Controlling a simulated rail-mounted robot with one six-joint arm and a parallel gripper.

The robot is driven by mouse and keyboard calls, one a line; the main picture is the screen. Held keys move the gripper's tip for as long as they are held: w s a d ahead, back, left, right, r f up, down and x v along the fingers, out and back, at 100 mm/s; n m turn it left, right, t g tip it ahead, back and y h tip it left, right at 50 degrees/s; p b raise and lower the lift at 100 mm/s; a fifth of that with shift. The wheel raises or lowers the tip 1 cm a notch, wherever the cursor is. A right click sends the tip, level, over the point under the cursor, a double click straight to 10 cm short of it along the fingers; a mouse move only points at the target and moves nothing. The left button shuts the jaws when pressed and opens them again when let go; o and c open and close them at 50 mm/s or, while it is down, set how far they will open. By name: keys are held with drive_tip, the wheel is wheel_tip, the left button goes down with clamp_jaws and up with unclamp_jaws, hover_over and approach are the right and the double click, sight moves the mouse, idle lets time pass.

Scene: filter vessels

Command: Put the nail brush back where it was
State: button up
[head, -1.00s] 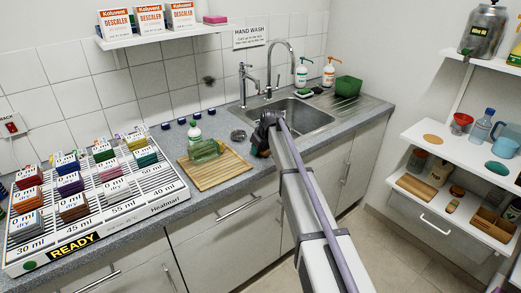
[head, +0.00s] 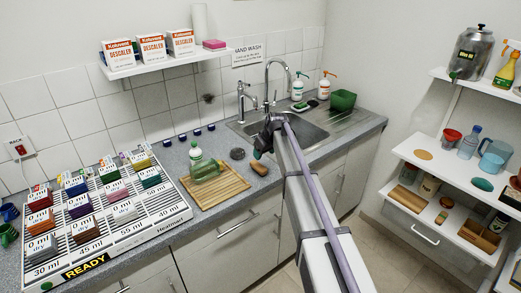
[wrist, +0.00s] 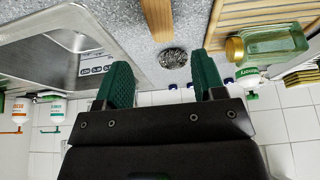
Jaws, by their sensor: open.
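The nail brush, a small brown block (head: 259,168), lies on the grey worktop near its front edge, between the chopping board and the sink. In the wrist view its brown end (wrist: 157,18) shows at the top, beyond and between the fingertips. My gripper (head: 263,150), with green-padded fingers, is just above and beside it in the head view. In the wrist view the gripper (wrist: 162,62) is open, with nothing between the pads. I cannot tell any exact gap between fingers and brush.
The steel sink (head: 300,133) is just right of my gripper. A round grey scourer (head: 237,153) lies behind the brush. The chopping board (head: 232,186) holds a green bottle (head: 207,171). Soap bottles (head: 298,88) and a green tub (head: 343,100) stand behind the sink.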

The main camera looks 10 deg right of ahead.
drive_tip(key=s+a+m+g+h, duration=0.1)
drive_tip(key=s+m+g, duration=0.3)
drive_tip(key=s, duration=3.5)
drive_tip(key=shift+s+a+m+h, duration=0.3)
drive_tip(key=shift+m+h, duration=0.2)
drive_tip(key=shift+m, duration=0.2)
